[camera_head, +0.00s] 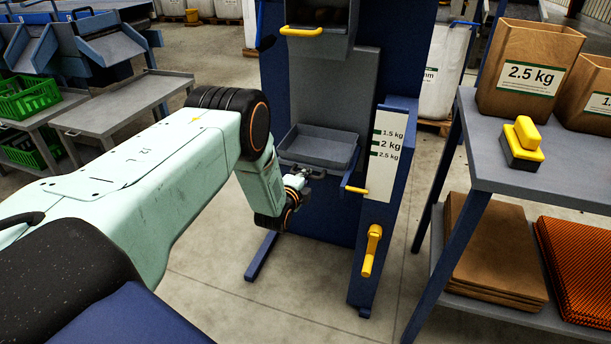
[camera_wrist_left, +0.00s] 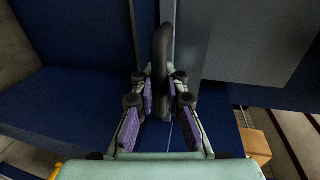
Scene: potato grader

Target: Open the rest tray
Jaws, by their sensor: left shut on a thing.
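A grey shallow tray (camera_head: 318,146), which I take for the rest tray, sits at the front of the blue machine (camera_head: 270,100), below a grey back panel. My left gripper (camera_head: 299,178) is at the tray's front left, just below its rim. In the left wrist view its purple-padded fingers (camera_wrist_left: 163,88) stand on both sides of a dark rounded bar (camera_wrist_left: 163,50), which looks like a handle, and are shut on it. My left forearm and wrist hide part of the machine's left side. My right gripper does not show.
A yellow slider lever (camera_head: 356,190) and a yellow crank (camera_head: 371,250) are on the machine's right post, near a weight scale plate (camera_head: 385,150). A shelf (camera_head: 510,170) with paper bags (camera_head: 528,65) stands on the right. The floor in front of the machine is free.

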